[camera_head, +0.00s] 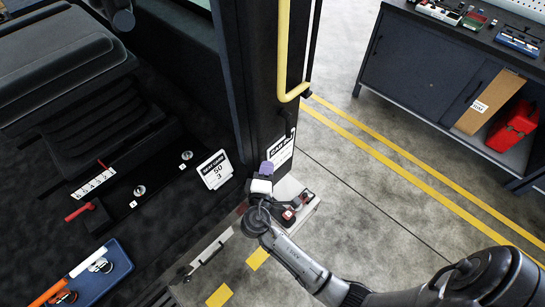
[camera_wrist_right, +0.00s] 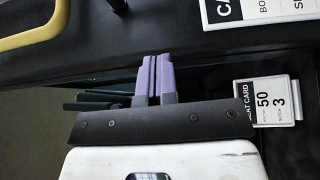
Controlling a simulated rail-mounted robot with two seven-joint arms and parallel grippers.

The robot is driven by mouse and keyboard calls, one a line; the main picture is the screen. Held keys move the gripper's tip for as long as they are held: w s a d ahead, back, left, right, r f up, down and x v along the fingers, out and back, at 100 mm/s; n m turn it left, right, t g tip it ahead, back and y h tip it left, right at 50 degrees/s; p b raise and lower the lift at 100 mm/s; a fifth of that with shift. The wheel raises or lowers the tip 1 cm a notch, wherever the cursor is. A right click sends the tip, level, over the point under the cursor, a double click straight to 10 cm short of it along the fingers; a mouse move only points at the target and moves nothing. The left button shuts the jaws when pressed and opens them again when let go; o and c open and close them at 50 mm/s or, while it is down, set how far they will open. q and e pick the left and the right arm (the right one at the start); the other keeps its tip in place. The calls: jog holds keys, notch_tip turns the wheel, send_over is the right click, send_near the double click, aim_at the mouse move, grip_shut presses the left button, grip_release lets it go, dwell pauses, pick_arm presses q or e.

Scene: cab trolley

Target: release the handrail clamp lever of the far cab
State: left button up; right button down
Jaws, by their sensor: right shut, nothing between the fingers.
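The yellow handrail (camera_head: 284,50) runs down the dark cab pillar (camera_head: 256,60) and bends at its lower end; part of it shows in the right wrist view (camera_wrist_right: 42,30). A small dark lever-like part (camera_head: 291,118) sits on the pillar below that bend; I cannot tell whether it is the clamp lever. My right gripper (camera_head: 266,168) is at the foot of the pillar, below this part and beside the white cab label (camera_head: 281,152). In the right wrist view its purple fingers (camera_wrist_right: 153,76) are together and empty. Dark bars (camera_wrist_right: 100,101) lie left of them. My left gripper is not seen.
The seat card (camera_head: 215,169) stands left of the gripper. A seat (camera_head: 60,70) and a blue tray (camera_head: 117,272) are inside the cab. A low light platform (camera_head: 205,254) lies below. A workbench (camera_head: 420,55) with a red container (camera_head: 513,127) stands right, across open floor.

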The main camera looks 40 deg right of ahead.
aim_at(287, 125)
jog(key=shift+s+d+p+x, duration=0.15)
jog(key=shift+s+d+x, duration=0.2)
jog(key=shift+x, duration=1.6)
jog(key=shift+s+d+p+x, duration=0.25)
jog(key=shift+s+x, duration=0.15)
jog(key=shift+x, duration=1.55)
jog(key=shift+s+d+p+x, duration=0.1)
jog(key=shift+s+d+x, duration=0.25)
jog(key=shift+x, duration=1.55)
